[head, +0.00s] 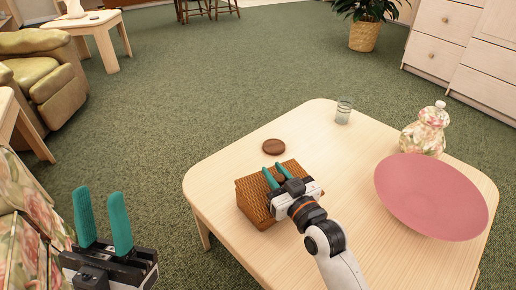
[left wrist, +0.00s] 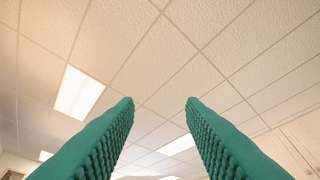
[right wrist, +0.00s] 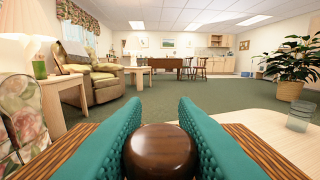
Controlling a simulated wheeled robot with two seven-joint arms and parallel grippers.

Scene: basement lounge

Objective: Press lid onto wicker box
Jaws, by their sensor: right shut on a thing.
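The wicker box (head: 252,208) stands near the left edge of the pale wooden table (head: 340,222). Its brown striped lid (head: 292,166) lies over the top; I cannot tell whether a gap remains beneath it. My right gripper (head: 271,168) is over the lid, shut on its dark round knob, which shows between the teal fingers in the right wrist view (right wrist: 160,152). The striped lid surface shows on both sides there. The gripper and arm hide part of the lid and box. My left gripper (head: 99,192) is open and empty, left of the table, with its fingers pointing up.
A brown disc (head: 273,146) lies just behind the box. A glass (head: 343,112) stands at the table's back edge. A floral jar (head: 426,130) and a large pink plate (head: 432,197) are to the right. A floral sofa (head: 32,225) is at the left.

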